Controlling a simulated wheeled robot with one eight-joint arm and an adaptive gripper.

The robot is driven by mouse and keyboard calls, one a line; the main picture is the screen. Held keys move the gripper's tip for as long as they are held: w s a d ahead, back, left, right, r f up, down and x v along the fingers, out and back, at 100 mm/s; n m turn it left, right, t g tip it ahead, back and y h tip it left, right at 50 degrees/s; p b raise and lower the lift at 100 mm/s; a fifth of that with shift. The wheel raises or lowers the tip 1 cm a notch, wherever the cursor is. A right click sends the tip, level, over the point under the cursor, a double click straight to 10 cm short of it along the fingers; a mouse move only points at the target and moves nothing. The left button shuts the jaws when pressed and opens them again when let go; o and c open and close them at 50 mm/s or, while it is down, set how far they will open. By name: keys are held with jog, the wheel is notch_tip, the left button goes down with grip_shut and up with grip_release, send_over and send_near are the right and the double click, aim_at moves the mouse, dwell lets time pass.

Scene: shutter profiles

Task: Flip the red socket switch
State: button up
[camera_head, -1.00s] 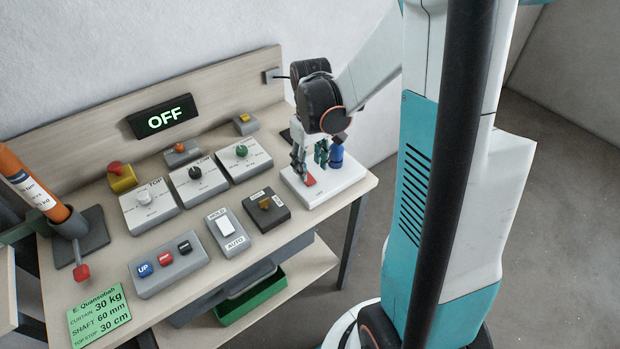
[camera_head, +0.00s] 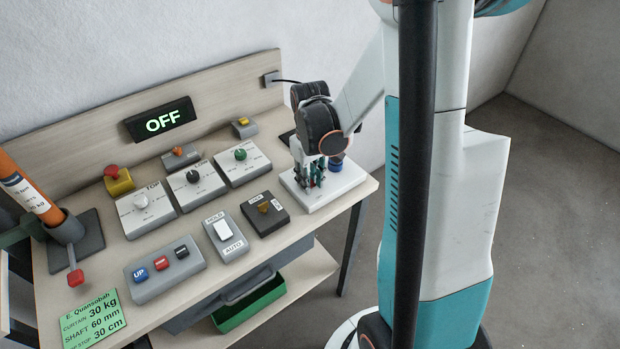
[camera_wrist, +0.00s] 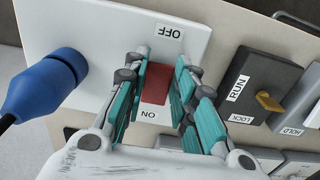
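The red switch (camera_wrist: 156,84) sits on a white socket plate (camera_wrist: 90,30), between an OFF label and an ON label in the wrist view. My gripper (camera_wrist: 163,60) is over it, with one teal finger on each side and a gap between them. I cannot tell whether the fingertips touch the switch. In the head view, my gripper (camera_head: 312,182) points down at the socket plate (camera_head: 342,189) on the bench's right end and mostly hides the switch. A blue plug (camera_wrist: 48,86) is in the plate.
A RUN/LOCK box (camera_head: 265,214) with a yellow knob stands beside the plate, near a HOLD/AUTO switch box (camera_head: 226,237). Several dial boxes stand behind, under a panel reading OFF (camera_head: 160,120). A green bin (camera_head: 250,307) is below the bench.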

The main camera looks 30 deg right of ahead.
jog(key=shift+w+g+b, duration=0.3)
jog(key=shift+w+g, duration=0.05)
jog(key=shift+g, duration=0.65)
jog(key=shift+w+r+g+b, duration=0.15)
jog(key=shift+g+b, duration=0.2)
jog(key=shift+g, duration=0.75)
jog(key=o, duration=1.1)
jog(key=shift+c, duration=0.2)
jog(key=shift+r, duration=0.1)
jog(key=v, duration=1.2)
jog(key=shift+a, duration=0.1)
